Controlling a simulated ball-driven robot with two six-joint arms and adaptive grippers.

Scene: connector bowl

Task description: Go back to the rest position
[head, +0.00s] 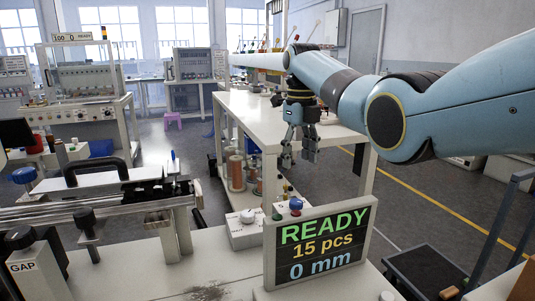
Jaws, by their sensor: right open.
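My right arm comes in from the right edge and reaches across the upper right of the head view. Its gripper (299,157) hangs fingers down, open, with nothing visible between the fingers. It shows in front of the near edge of the white table (262,125). My left gripper does not show. No connector or bowl can be made out clearly from here.
A display sign (322,243) reading READY, 15 pcs, 0 mm stands at the front. A clamp-like rig (110,208) fills the lower left. Spools (236,172) stand under the white table. A dark cart (428,272) is at lower right. Grey floor lies open at right.

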